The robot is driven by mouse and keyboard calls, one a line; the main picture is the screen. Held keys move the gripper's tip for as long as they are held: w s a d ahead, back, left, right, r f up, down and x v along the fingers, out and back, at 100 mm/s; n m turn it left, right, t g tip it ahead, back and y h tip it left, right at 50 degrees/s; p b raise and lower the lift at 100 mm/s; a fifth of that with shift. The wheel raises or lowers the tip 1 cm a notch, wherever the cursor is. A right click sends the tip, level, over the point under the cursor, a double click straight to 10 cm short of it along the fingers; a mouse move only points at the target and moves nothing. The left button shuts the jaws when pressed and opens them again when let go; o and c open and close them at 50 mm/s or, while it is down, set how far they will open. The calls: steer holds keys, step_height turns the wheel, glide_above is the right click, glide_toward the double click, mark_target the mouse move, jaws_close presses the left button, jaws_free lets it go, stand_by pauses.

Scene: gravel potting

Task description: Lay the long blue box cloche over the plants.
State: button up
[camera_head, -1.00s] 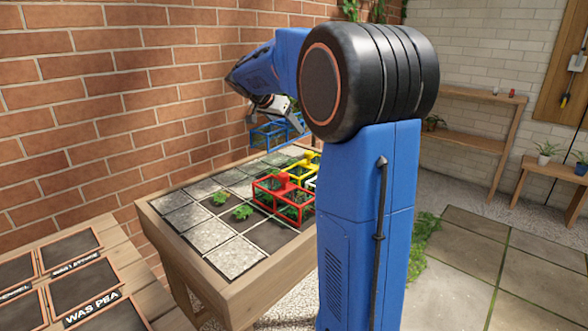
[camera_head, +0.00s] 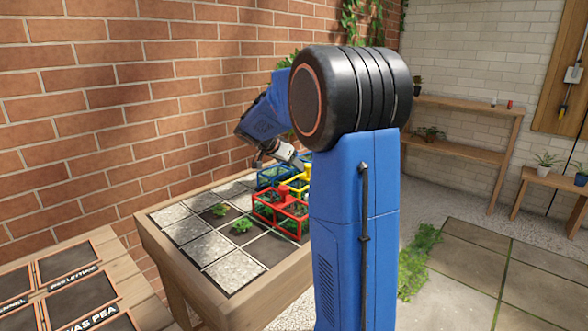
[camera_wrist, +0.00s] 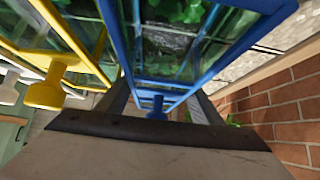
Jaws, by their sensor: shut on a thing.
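The long blue box cloche (camera_head: 268,178) has a blue frame with clear panes. In the head view it sits low over the back part of the planting bed, behind the red cloche. My gripper (camera_head: 283,158) is shut on it from above. In the wrist view the blue cloche (camera_wrist: 190,85) fills the middle, with its blue knob (camera_wrist: 157,108) between my fingers. Green plants (camera_wrist: 178,12) show through its panes. I cannot tell whether its lower rim touches the bed. Two small plants (camera_head: 242,225) stand uncovered on dark squares at the front.
A red cloche (camera_head: 283,212) stands in front of the blue one. A yellow cloche (camera_head: 300,185) is close beside it, also in the wrist view (camera_wrist: 75,40). A white knob (camera_wrist: 8,90) lies farther left. The brick wall (camera_head: 130,100) runs behind the bed (camera_head: 190,275).

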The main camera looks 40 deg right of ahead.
steer(key=shift+f, duration=0.2)
steer(key=o, duration=1)
steer(key=shift+f, duration=0.1)
steer(key=v, duration=1.2)
steer(key=shift+d, duration=0.15)
steer(key=shift+s, duration=0.15)
